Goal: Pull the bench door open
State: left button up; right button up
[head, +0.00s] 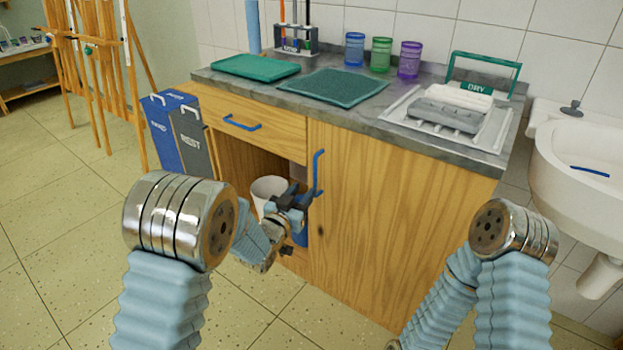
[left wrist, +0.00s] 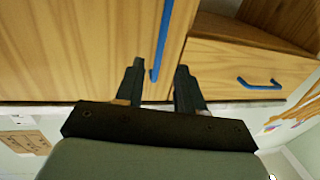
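The bench door (head: 390,220) is a light wood panel on the right of the bench front and looks closed. Its blue vertical bar handle (head: 319,172) is near its left edge. My left gripper (head: 298,198) is at the handle's lower part. In the left wrist view, the two dark fingers of my left gripper (left wrist: 155,85) are apart, with the lower end of the blue handle (left wrist: 162,40) between them. I see a gap on each side of the handle; whether a finger touches it is unclear. My right arm shows at lower right in the head view, its gripper out of sight.
Left of the door is an open compartment with a white bin (head: 268,190), below a drawer with a blue handle (head: 241,124). Blue and grey bins (head: 172,132) stand left of the bench. A sink (head: 585,155) is at right. The floor before the bench looks clear.

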aim_at(314, 177)
pick_arm(q)
jog(key=x, duration=0.6)
jog(key=shift+w+p, duration=0.1)
jog(key=shift+p, duration=0.25)
grip_shut()
